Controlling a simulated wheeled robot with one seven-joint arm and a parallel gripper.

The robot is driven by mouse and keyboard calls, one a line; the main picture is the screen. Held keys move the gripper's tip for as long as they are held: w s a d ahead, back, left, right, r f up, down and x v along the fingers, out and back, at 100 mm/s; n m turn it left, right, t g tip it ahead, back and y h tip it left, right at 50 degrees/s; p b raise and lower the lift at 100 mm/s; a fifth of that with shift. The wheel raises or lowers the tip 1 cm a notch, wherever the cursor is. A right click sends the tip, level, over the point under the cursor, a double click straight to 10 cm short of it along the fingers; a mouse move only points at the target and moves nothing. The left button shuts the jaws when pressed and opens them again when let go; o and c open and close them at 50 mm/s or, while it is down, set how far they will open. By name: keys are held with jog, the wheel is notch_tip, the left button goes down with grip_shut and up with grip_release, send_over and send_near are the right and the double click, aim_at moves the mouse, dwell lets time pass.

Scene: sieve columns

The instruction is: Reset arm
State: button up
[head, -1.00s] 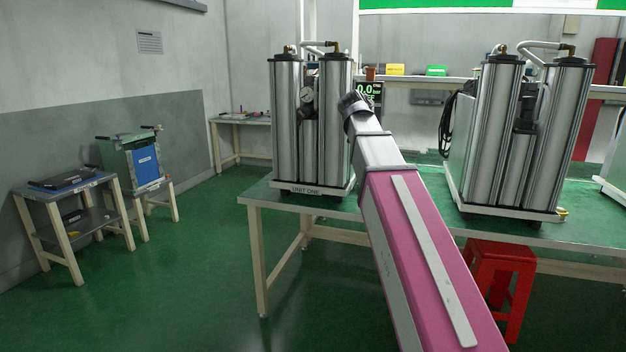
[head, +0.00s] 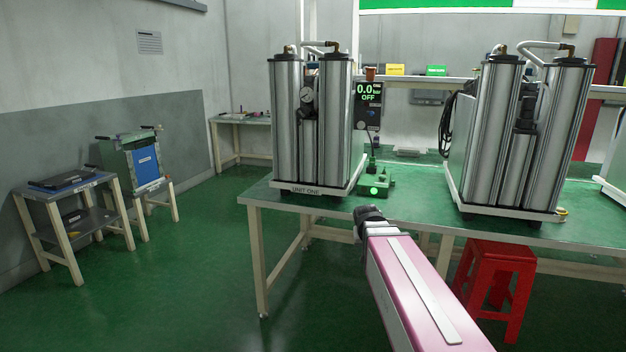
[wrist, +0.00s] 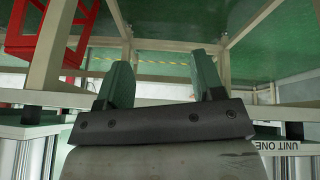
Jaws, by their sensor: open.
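My gripper (wrist: 163,78) is open in the wrist view, with two green fingers spread apart and nothing between them. The fingers cannot be made out there. The wrist view looks upside down, toward the underside and legs of the table.
Unit one (head: 313,125), a twin-column sieve unit, stands on the green-topped table (head: 410,200). A second unit (head: 520,135) stands right. A small green device (head: 375,188) and a display reading 0.0 OFF (head: 368,100) are between them. A red stool (head: 497,262) stands below.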

jog(key=s+f+n+g+y, duration=0.1)
jog(key=s+f+g, duration=0.3)
jog(key=s+f, duration=1)
jog(key=shift+s+a+f+g+y, duration=0.25)
jog(key=shift+a+g+y, duration=0.15)
jog(key=shift+y, duration=0.2)
